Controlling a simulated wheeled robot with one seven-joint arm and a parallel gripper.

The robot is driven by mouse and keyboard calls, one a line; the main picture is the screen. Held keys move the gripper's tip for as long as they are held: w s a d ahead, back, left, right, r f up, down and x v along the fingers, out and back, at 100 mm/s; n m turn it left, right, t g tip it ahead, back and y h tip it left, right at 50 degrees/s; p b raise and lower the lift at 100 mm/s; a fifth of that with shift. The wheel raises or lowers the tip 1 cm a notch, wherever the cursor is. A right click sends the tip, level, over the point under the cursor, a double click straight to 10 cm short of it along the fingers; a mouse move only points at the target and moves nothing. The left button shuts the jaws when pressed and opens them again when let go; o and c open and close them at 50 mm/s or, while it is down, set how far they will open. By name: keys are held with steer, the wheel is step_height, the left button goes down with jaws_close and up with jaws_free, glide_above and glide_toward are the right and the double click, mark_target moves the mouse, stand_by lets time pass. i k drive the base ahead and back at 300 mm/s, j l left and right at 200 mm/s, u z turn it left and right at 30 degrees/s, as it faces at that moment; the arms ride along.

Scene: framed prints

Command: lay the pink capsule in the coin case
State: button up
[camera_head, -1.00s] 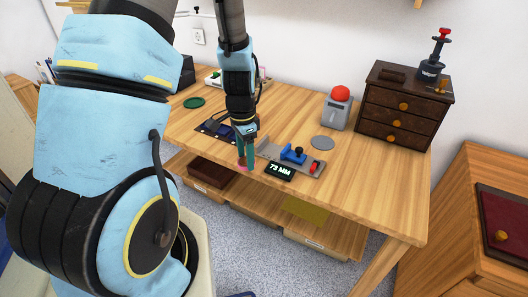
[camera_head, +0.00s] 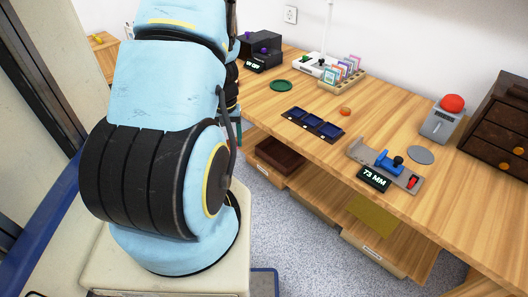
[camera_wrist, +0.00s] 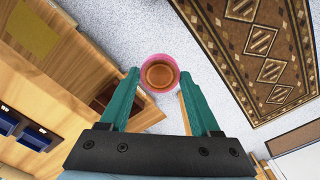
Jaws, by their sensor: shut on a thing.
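The pink capsule (camera_wrist: 160,73) is a round pink ring with an orange-brown middle in the wrist view. My gripper (camera_wrist: 160,76) has teal fingers shut on it, one on each side, with floor showing below. In the head view my arm hides most of the gripper; only a sliver of it shows beside the table's left front edge. The coin case (camera_head: 313,123), a dark blue tray with three compartments, lies on the table to the right of my arm, apart from the capsule. Part of the case also shows at the left of the wrist view (camera_wrist: 36,137).
A small orange piece (camera_head: 345,111) lies behind the case. A gauge with a "73 MM" display (camera_head: 374,178) is right of it. A green disc (camera_head: 281,85), a card rack (camera_head: 342,72) and a dark box (camera_head: 261,50) stand farther back.

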mark_target(278, 158)
steer(key=i+j+u, duration=0.1)
steer(key=i+j, duration=0.15)
steer(key=j, duration=0.25)
steer(key=i+j+u, duration=0.1)
steer(key=i+j, duration=0.15)
steer(key=j, duration=0.25)
steer(key=i+j+u, duration=0.1)
steer(key=i+j, duration=0.2)
steer(key=j, duration=0.15)
steer(key=i+j+u, duration=0.1)
steer(key=i+j, duration=0.2)
steer(key=j, duration=0.15)
